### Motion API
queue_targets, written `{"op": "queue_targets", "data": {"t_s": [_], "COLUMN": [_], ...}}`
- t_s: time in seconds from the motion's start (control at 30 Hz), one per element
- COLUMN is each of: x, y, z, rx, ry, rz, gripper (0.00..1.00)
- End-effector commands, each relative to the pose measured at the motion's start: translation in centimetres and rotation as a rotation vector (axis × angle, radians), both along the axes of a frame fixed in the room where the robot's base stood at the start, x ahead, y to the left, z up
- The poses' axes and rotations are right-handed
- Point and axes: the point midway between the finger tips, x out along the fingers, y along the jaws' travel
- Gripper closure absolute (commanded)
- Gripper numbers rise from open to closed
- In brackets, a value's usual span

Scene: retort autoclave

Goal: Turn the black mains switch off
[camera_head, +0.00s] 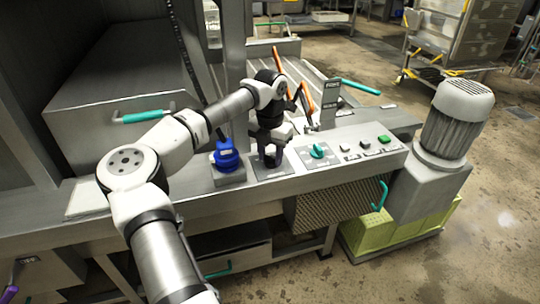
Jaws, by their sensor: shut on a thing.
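The black mains switch (272,161) is on a grey plate (270,175) at the left part of the sloped control panel. It is mostly hidden under my gripper (268,150), so I cannot tell which way it is turned. My gripper points down over the plate, with its fingers around the dark switch, and is shut on it.
A blue knob (227,157) stands close left of my gripper. A teal rotary knob (318,152), dark buttons and a green button (384,139) are to the right. Orange levers (304,99) rise behind. A grey motor (457,117) stands at the right.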

Motion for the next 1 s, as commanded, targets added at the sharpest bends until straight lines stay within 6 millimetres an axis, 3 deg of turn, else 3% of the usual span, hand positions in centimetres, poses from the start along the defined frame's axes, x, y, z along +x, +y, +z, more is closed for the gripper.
{"op": "queue_targets", "data": {"t_s": [0.63, 0.67, 0.8, 1.0], "x": [-0.03, -0.03, -0.02, -0.01], "y": [0.04, 0.04, 0.02, 0.0], "z": [0.01, 0.01, 0.01, 0.0], "rx": [0.001, 0.001, 0.0, 0.0], "ry": [0.002, 0.002, 0.001, 0.001], "rz": [0.049, 0.048, 0.047, 0.046], "gripper": [0.85, 0.58, 0.4, 0.4]}}
